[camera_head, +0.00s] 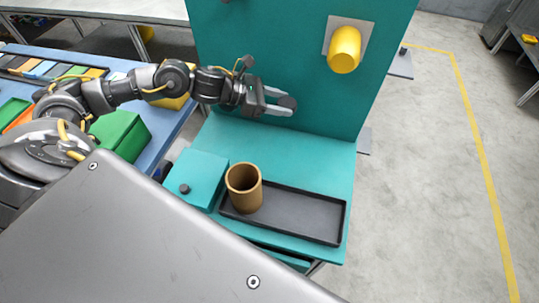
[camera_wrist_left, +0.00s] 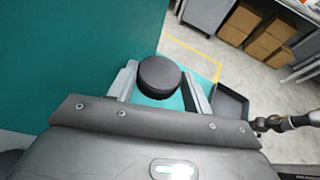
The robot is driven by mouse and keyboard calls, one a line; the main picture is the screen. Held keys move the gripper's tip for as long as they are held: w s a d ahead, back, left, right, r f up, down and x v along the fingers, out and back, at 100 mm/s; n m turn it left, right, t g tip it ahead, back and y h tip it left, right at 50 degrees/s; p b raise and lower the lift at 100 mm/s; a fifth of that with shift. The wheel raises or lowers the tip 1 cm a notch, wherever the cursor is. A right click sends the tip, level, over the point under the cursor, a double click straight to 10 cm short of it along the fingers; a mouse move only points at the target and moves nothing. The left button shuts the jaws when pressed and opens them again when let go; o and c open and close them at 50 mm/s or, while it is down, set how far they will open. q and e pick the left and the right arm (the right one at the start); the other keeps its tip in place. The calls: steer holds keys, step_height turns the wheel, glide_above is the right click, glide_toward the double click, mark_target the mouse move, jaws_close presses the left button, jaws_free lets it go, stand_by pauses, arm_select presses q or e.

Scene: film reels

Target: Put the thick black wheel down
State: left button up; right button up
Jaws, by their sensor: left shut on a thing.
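The thick black wheel (camera_wrist_left: 160,76) is a short dark disc between the two pale fingers of my left gripper (camera_wrist_left: 158,90) in the left wrist view. In the head view my left gripper (camera_head: 279,102) reaches in from the left and is shut on the wheel (camera_head: 288,102). It holds the wheel in the air, in front of the teal upright panel (camera_head: 285,60) and above the teal bench top (camera_head: 310,160). My right gripper does not show.
A yellow peg (camera_head: 344,50) sticks out of the panel at upper right. A black shallow tray (camera_head: 300,214) lies on the bench, with a brown cup (camera_head: 245,190) at its left end. A teal box (camera_head: 197,176) with a dark knob stands left of the cup. Bench behind the tray is clear.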

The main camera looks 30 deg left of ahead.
arm_select(q)
steer(key=shift+f, duration=0.1)
steer(key=shift+s+f, duration=0.1)
steer(key=shift+f, duration=0.25)
steer(key=p, duration=0.2)
glide_above(278, 149)
step_height(278, 149, down, 13)
steer(key=shift+r, duration=0.2)
steer(key=shift+f, duration=2.3)
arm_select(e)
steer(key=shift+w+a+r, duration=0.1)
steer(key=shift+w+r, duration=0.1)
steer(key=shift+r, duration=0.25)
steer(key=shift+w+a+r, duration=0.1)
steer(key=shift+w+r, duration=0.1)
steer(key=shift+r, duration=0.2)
arm_select(q)
steer(key=shift+f+b, duration=0.25)
steer(key=shift+b, duration=0.1)
steer(key=o, duration=1)
steer(key=shift+r, duration=0.1)
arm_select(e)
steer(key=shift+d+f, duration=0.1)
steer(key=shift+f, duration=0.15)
